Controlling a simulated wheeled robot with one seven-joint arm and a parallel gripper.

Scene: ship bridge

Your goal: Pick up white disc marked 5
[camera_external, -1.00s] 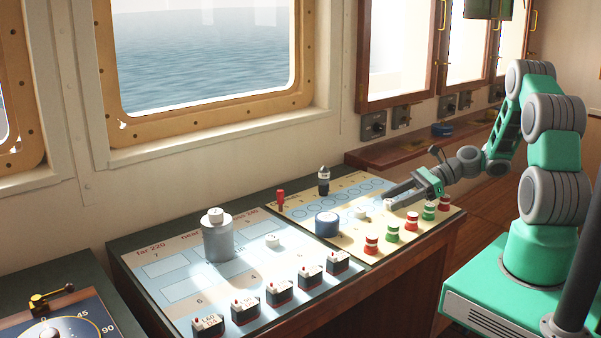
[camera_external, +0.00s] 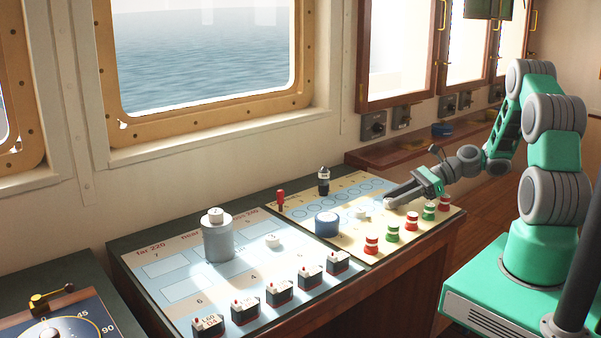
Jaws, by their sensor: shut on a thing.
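My gripper (camera_external: 391,202) is low over the right-hand board, reaching in from the right. Its fingers are shut on a small white disc (camera_external: 388,204), which is mostly hidden by them. The number on this disc cannot be read. I cannot tell whether the disc still touches the board. Another white disc (camera_external: 361,213) lies on the board just left of my gripper, its mark too small to read. A white disc that seems marked 3 (camera_external: 272,241) lies on the left-hand board, and one more white disc (camera_external: 215,213) is on top of a grey cylinder (camera_external: 217,242).
A blue round piece (camera_external: 327,224) stands left of my gripper. Several red and green capped pieces (camera_external: 392,232) line the board's front edge, close below the gripper. A black piece (camera_external: 323,181) and a red peg (camera_external: 280,199) stand at the back. Small switch boxes (camera_external: 279,292) line the left-hand board's front.

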